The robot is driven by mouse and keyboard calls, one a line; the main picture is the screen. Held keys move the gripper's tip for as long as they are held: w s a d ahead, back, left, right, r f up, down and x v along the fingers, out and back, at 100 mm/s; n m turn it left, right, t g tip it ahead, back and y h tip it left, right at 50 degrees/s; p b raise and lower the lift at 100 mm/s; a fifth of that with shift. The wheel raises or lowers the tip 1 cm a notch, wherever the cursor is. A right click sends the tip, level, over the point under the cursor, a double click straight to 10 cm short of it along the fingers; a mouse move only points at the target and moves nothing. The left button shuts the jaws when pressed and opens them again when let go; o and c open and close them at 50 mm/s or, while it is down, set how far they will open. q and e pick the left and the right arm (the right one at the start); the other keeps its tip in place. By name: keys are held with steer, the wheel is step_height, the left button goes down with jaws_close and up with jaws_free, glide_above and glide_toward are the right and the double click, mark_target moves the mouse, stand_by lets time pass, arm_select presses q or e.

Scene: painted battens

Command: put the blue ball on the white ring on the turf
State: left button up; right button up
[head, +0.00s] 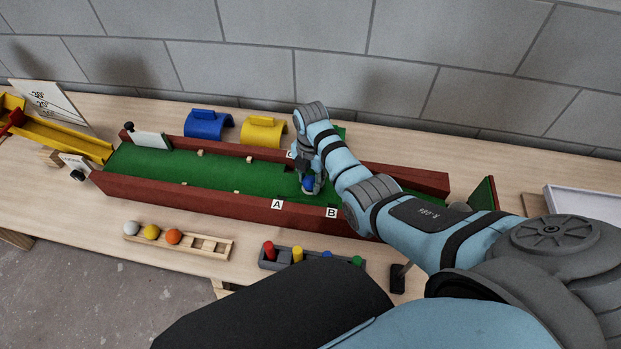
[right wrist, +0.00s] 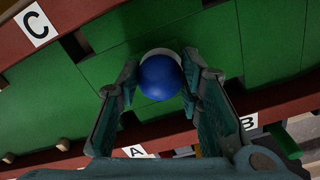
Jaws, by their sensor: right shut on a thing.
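The blue ball (head: 308,183) is at the tip of my right gripper (head: 306,174), low over the green turf (head: 238,179). In the right wrist view, the blue ball (right wrist: 160,78) sits between the two fingertips of my right gripper (right wrist: 161,72), which is shut on it. A pale rim of the white ring (right wrist: 160,52) shows just behind the ball; the ball hides most of it. I cannot tell whether the ball touches the ring. My left gripper is not in view.
Dark red battens (head: 185,194) wall the turf lane, with letter plates A (head: 277,204) and B (head: 331,212) on the near side. Blue (head: 208,125) and yellow (head: 263,132) arches stand behind. A wooden ball rack (head: 205,244) and a grey peg tray (head: 283,258) lie in front.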

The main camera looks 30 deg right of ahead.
mark_target(311, 178)
steer(key=o, duration=1.1)
steer(key=shift+s+d, duration=0.1)
steer(key=shift+o, duration=0.2)
step_height(311, 178, up, 12)
steer(key=p, duration=0.4)
steer(key=shift+r, duration=0.15)
